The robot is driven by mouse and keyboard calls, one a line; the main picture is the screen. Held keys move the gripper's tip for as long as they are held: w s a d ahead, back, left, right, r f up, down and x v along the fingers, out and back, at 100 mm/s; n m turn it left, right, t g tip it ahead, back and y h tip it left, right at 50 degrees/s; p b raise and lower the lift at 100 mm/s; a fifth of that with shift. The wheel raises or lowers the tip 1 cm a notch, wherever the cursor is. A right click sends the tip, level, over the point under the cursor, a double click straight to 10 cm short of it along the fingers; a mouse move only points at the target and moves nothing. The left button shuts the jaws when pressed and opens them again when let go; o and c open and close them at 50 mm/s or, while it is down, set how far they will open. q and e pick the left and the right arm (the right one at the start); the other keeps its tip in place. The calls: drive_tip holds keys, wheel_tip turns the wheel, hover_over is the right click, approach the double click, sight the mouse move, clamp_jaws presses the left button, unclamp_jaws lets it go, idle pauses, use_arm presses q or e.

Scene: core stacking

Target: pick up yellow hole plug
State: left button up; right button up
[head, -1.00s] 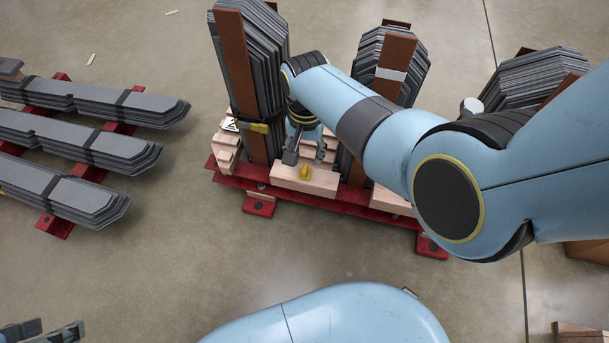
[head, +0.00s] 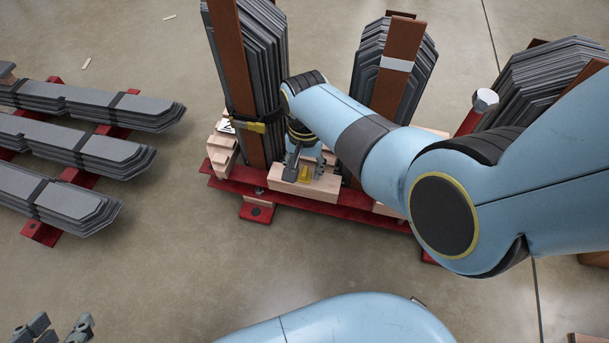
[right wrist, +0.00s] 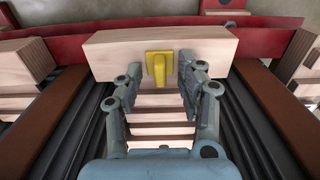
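The yellow hole plug (right wrist: 160,67) sits on the face of a light wooden block (right wrist: 110,57) in the right wrist view. In the head view the plug (head: 304,174) shows small on the block (head: 320,189), beside my right gripper. My right gripper (right wrist: 160,78) is open, with one finger on each side of the plug. I see gaps between the fingers and the plug, and it does not look gripped. My left gripper (head: 62,328) shows at the bottom left corner of the head view, far from the plug, with its two fingers apart.
A red rack beam (head: 345,210) runs under the wooden blocks. Tall stacks of grey sheets (head: 262,70) with brown posts stand close around my right gripper. More grey stacks (head: 75,150) lie at the left. Bare floor (head: 170,260) lies in front of the rack.

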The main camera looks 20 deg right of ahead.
drive_tip(key=shift+c, duration=0.3)
clamp_jaws()
drive_tip(key=shift+r, duration=0.1)
